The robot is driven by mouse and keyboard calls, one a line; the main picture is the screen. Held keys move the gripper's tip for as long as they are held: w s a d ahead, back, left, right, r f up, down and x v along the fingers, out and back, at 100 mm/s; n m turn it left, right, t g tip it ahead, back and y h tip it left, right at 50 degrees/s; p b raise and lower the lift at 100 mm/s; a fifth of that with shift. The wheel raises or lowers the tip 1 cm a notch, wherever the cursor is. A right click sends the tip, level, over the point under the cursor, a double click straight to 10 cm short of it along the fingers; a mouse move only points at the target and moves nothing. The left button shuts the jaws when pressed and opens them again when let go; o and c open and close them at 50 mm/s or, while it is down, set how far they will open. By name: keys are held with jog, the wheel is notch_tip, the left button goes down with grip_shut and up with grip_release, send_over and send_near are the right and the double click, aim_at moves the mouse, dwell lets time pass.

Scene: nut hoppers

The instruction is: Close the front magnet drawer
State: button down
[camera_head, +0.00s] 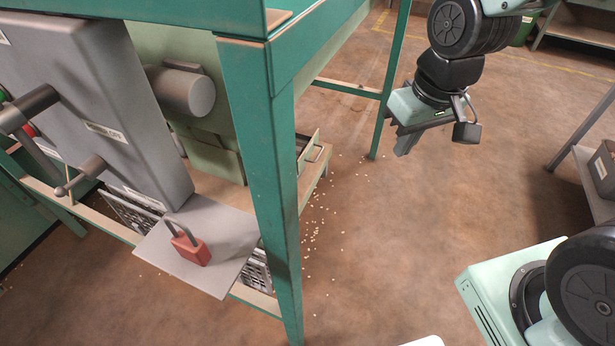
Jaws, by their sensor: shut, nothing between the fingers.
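The green steel post (272,190) stands left of the drawer. Small pale nuts (312,235) lie scattered on the floor. Open floor lies around my gripper; a shelf (597,170) stands at the right edge.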

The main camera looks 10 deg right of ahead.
jog(key=w+d+f+m+b, duration=0.1)
jog(key=w+d+f+b, duration=0.1)
jog(key=f, duration=0.3)
jog(key=w+d+f+b, duration=0.1)
jog(key=w+f+b, duration=0.15)
jog(key=f, duration=0.25)
jog(key=m+t+y+b, duration=0.4)
jog(key=m+y+b, duration=0.1)
jog(key=m+y, duration=0.25)
send_near(299, 163)
jog(key=shift+m+h, duration=0.35)
jog(key=shift+x, duration=2.95)
jog(key=shift+a+r, duration=0.15)
jog(key=shift+a, duration=0.1)
